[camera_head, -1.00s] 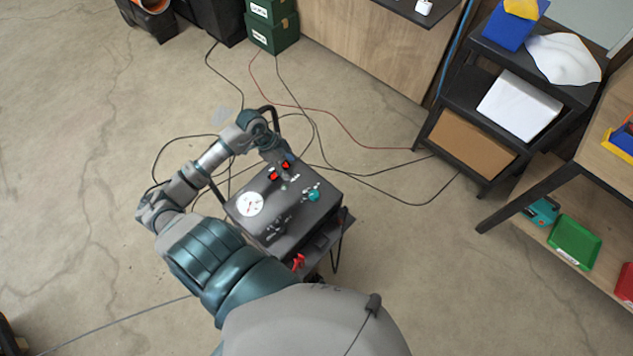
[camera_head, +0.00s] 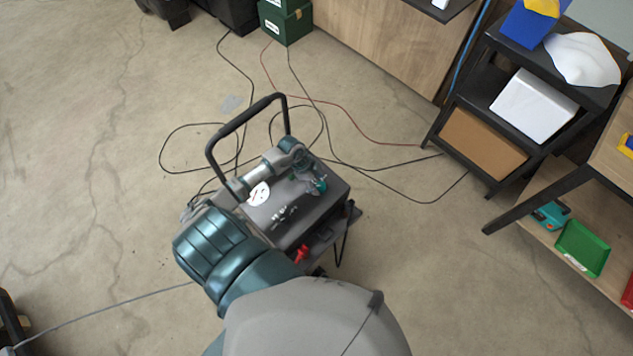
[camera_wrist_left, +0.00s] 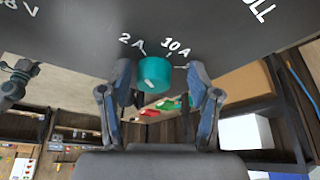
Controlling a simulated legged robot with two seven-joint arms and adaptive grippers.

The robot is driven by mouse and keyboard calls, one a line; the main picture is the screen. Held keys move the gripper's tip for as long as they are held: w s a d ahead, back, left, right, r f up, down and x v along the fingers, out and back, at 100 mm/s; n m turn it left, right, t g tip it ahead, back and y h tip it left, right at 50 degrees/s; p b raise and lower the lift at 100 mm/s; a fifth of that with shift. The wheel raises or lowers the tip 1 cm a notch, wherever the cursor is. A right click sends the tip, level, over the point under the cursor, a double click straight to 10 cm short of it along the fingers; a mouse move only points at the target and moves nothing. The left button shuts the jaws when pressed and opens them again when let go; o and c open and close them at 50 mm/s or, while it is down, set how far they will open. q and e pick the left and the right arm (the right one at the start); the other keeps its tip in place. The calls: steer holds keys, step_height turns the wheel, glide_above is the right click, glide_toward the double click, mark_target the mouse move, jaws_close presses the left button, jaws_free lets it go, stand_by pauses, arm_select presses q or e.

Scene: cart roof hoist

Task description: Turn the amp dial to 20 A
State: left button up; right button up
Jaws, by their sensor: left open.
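The amp dial is a teal knob (camera_wrist_left: 155,75) on the dark panel of the cart-borne box (camera_head: 305,212). In the left wrist view, white marks "2 A" and "10 A" stand by it; no 20 A mark is readable. A small pale mark shows on the knob, but I cannot tell which setting it points to. My left gripper (camera_wrist_left: 160,72) is open, with one finger on each side of the knob. Contact is not clear. In the head view, the gripper (camera_head: 309,179) is over the teal dial (camera_head: 320,186) and partly hides it. My right gripper is not in view.
A black handle (camera_head: 245,122) rises behind the box. A white round gauge (camera_head: 259,193) and a red clamp-like part (camera_head: 301,253) are close by. Cables (camera_head: 225,70) lie on the floor. A dark shelf (camera_head: 470,105) stands at the right; the floor between is mostly clear.

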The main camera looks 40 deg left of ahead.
arm_select(q)
steer(key=shift+d, duration=0.4)
steer(key=shift+d+r, duration=0.35)
steer(key=shift+d, duration=0.35)
steer(key=shift+c, duration=0.2)
steer(key=shift+d, duration=0.1)
steer(key=c, duration=0.8)
steer(key=shift+a+f, duration=0.1)
steer(key=shift+a, duration=0.2)
steer(key=c, duration=0.3)
steer(key=shift+s+a+f, duration=0.15)
steer(key=shift+a, duration=0.3)
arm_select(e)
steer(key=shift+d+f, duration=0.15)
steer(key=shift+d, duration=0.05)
